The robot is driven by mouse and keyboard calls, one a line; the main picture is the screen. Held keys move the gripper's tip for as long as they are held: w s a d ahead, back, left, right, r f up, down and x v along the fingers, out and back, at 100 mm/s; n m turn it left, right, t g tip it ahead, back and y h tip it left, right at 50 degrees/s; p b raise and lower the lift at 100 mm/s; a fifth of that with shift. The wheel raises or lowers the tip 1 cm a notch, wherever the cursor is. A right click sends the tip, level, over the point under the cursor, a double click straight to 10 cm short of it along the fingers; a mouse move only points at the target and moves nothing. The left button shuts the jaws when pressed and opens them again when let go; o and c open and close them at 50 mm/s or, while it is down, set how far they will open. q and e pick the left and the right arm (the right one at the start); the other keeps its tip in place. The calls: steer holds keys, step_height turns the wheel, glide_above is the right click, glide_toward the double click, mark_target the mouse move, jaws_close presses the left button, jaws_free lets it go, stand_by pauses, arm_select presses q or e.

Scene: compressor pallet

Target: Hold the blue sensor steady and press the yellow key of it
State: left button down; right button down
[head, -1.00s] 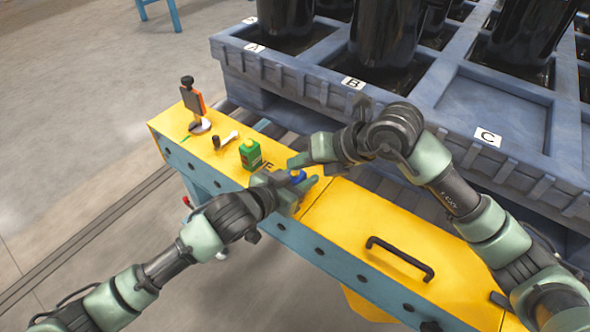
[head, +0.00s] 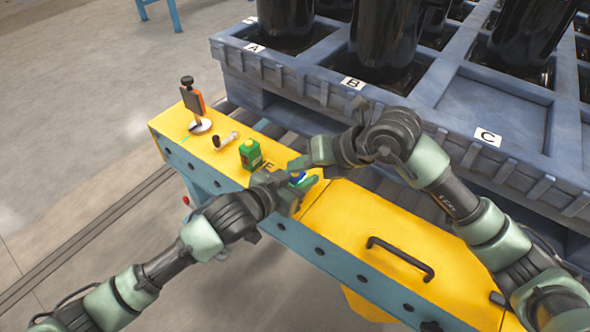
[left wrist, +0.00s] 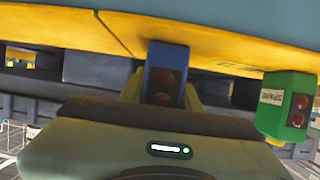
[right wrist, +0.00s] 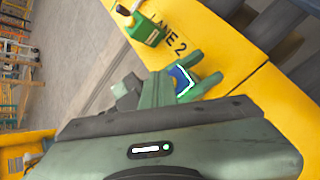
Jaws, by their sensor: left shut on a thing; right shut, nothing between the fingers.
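The blue sensor (head: 301,179) is held between the fingers of my left gripper (head: 296,184), above the yellow bench top. In the left wrist view the blue sensor (left wrist: 166,72) stands upright between the fingers, with dark red round spots on its face. In the right wrist view its top (right wrist: 181,80) shows blue with a white outline. My right gripper (head: 293,163) is shut and empty, right beside the sensor; in its wrist view its fingertips (right wrist: 157,88) reach the sensor's edge. I cannot tell whether they touch it. The yellow key is not visible.
A green sensor (head: 250,154) stands to the left on the yellow bench (head: 345,215). Beyond it are a small cylinder with a dark end (head: 226,141) and an orange-black device on a stand (head: 194,103). The blue pallet (head: 370,100) with black compressors stands close behind.

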mark_target(299, 176)
stand_by(0.3)
steer(key=shift+r, duration=0.8)
steer(key=shift+r, duration=0.1)
step_height(299, 176, up, 5)
steer(key=shift+f, duration=0.1)
stand_by(0.7)
arm_select(q)
steer(key=c, duration=0.9)
jaws_free()
